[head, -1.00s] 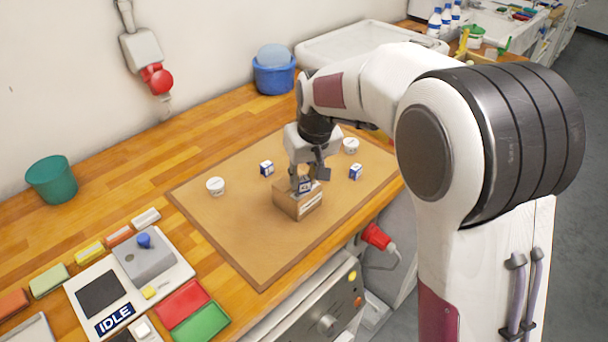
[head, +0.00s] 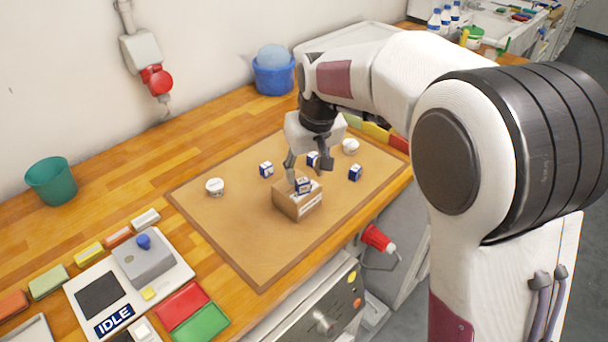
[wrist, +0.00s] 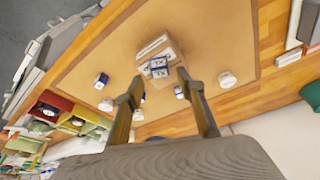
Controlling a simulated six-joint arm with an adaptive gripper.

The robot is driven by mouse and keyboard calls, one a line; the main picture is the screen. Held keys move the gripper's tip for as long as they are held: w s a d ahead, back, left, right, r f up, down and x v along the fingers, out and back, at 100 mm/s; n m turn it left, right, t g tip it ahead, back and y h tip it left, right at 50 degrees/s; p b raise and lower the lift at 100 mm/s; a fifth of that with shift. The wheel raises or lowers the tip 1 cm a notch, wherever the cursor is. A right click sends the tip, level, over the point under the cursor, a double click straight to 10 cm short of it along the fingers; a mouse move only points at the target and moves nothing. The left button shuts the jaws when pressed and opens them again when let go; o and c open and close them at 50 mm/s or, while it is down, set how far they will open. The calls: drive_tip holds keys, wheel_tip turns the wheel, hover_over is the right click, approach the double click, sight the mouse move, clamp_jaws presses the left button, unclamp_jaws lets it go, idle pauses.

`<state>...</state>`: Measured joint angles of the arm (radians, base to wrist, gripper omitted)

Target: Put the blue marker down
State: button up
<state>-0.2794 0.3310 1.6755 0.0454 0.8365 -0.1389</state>
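A small blue-and-white block (head: 303,186) rests on top of a cardboard box (head: 298,205) on the tan mat. It is the likeliest blue marker; I see no pen-shaped marker. It also shows in the wrist view (wrist: 159,68) on the box (wrist: 154,48). My gripper (head: 308,171) is just above and behind the block, fingers spread wide and empty. In the wrist view the open fingers (wrist: 163,90) point towards the block with a gap between.
Similar blue-and-white blocks (head: 266,169), (head: 312,159), (head: 354,173) stand on the mat (head: 235,222) with white tubs (head: 215,186), (head: 350,147). A control panel reading IDLE (head: 115,318) lies at the front left. The mat's front left is clear.

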drive_tip(key=v, duration=0.4)
drive_tip(key=shift+r, duration=0.1)
idle(0.8)
drive_tip(key=s+d+r+m+t, duration=0.1)
drive_tip(key=s+d+r+m, duration=0.15)
drive_tip(key=s+d, duration=0.65)
drive_tip(key=s+d+r+m+t, duration=0.1)
drive_tip(key=s+d+r, duration=0.25)
drive_tip(key=s, duration=0.95)
drive_tip(key=s+d+f+m+h, duration=0.1)
drive_tip(key=s+d+f, duration=0.2)
drive_tip(key=s, duration=0.5)
drive_tip(key=shift+s+d+f, duration=0.25)
drive_tip(key=shift+f, duration=0.35)
drive_tip(key=shift+o, duration=0.4)
